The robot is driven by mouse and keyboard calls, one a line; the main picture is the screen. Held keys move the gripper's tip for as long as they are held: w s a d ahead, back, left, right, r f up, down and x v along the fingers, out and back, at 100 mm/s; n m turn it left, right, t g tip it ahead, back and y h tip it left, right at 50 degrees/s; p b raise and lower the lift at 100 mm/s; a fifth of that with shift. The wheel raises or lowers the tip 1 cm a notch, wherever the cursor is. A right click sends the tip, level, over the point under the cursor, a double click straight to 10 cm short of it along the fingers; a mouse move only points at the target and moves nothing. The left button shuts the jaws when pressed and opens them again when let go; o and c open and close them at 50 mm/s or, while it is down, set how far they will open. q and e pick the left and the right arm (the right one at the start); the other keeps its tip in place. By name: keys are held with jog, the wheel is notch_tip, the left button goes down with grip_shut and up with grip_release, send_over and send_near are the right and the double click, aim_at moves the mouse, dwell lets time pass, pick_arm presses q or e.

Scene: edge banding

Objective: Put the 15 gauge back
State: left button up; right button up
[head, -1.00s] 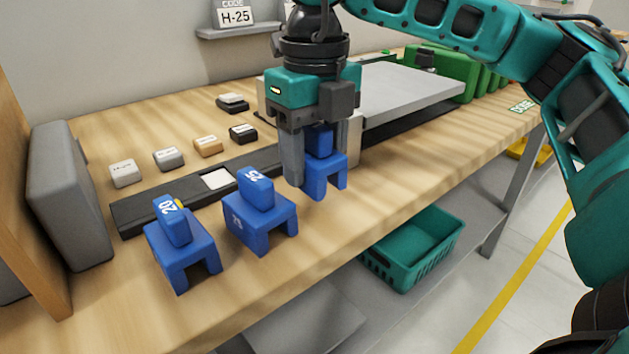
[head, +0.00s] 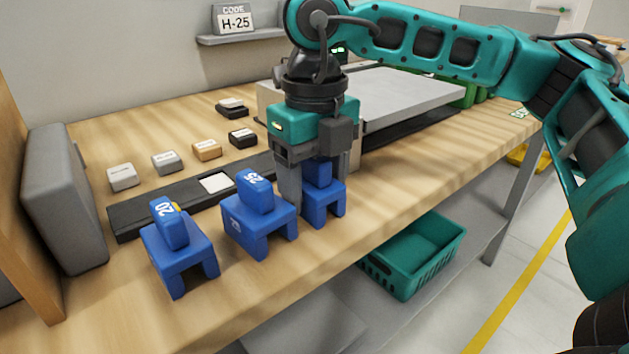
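The gauge in my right gripper (head: 314,190) is a blue block with two legs and an upright grip (head: 325,198); its number is hidden by the fingers. The gripper's fingers are around the grip, and the gauge stands upright at or just above the wooden bench top, I cannot tell which. To its left stand the blue 25 gauge (head: 258,222) and, farther left, the blue 20 gauge (head: 178,250). The held gauge is close beside the 25 gauge. My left gripper is not in view.
A dark strip with a white square (head: 150,215) lies behind the gauges. Several small labelled blocks (head: 207,149) sit beyond it. A grey-topped machine (head: 405,92) stands behind my gripper. A green basket (head: 415,255) is below the bench's front edge. The bench right of the gauge is clear.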

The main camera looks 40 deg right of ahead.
jog(key=shift+r, duration=0.4)
notch_tip(320, 180, up, 12)
jog(key=p, duration=0.3)
jog(key=shift+f, duration=0.25)
